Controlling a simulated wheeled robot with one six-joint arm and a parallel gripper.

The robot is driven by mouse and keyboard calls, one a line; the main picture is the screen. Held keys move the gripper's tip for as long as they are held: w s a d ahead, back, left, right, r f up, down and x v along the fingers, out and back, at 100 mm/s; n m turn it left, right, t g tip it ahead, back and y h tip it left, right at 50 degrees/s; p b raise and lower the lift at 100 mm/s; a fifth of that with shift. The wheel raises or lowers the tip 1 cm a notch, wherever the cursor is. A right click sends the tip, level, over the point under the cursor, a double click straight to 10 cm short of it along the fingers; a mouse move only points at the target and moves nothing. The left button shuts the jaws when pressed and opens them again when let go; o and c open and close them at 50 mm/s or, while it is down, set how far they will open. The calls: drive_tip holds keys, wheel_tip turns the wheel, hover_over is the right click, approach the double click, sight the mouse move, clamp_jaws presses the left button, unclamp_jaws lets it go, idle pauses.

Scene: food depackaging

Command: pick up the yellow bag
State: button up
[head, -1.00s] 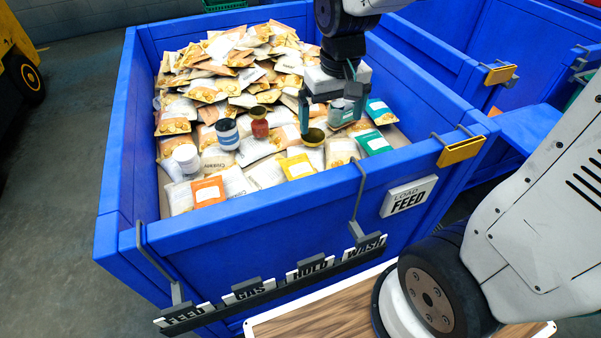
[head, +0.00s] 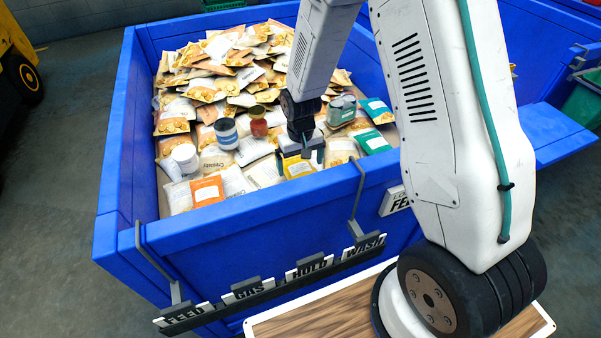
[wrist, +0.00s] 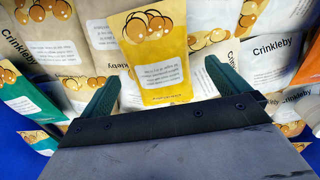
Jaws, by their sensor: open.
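The yellow bag (head: 297,167) lies near the front wall of the blue bin, among other bags. It has a white label and round golden pictures. In the wrist view the yellow bag (wrist: 155,55) lies just beyond and between my fingers. My gripper (head: 302,155) is above the bag and covers part of it in the head view. Its two green fingers stand wide apart in the wrist view, with nothing held between them (wrist: 160,88).
The blue bin (head: 250,225) holds many tan and white bags. An orange bag (head: 207,191) lies to the left and teal bags (head: 372,141) to the right. Cans (head: 226,133) stand on the pile. The bin's front wall is close to my gripper.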

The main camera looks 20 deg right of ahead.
sight(301, 171)
wheel_tip(301, 171, down, 4)
drive_tip(key=shift+d+f, duration=0.1)
drive_tip(key=shift+d, duration=0.05)
drive_tip(key=c, duration=0.8)
drive_tip(key=shift+r, duration=0.2)
